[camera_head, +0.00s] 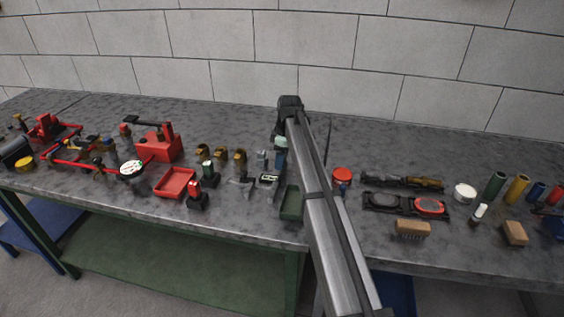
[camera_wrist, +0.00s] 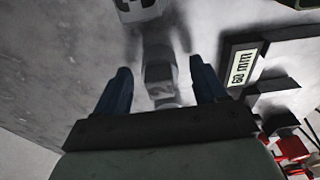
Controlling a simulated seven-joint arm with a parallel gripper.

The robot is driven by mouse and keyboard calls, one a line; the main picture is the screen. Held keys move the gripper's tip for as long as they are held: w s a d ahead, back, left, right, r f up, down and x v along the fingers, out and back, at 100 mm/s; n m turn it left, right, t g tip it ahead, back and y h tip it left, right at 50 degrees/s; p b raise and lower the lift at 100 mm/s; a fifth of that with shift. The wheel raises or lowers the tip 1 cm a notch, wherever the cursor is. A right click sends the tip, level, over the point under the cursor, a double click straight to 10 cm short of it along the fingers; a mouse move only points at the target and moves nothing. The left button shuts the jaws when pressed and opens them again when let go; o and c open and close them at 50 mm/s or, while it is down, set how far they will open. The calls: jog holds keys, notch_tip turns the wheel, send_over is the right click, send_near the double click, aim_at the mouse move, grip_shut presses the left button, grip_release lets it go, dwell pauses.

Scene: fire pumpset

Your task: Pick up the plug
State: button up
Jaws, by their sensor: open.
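My gripper (camera_wrist: 160,68) is open, with its two dark fingers on either side of a small grey metal piece (camera_wrist: 159,74). This piece looks like the plug, but its shape is blurred and I cannot be sure. It stands between the fingertips in the wrist view, with a gap visible on each side. In the head view my gripper hangs low over the middle of the bench, and my arm hides part of this spot. Another light grey piece (camera_wrist: 138,8) lies just beyond the fingers in the wrist view.
A dark block with a "60 mm" label (camera_wrist: 243,64) lies close to the right finger in the wrist view. On the grey bench (camera_head: 90,108), several brass fittings (camera_head: 239,156) and a red tray (camera_head: 175,182) are to the left. A green tray (camera_head: 291,203) is nearby.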

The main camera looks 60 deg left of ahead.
jog(key=shift+f, duration=0.45)
grip_shut()
dwell(0.4)
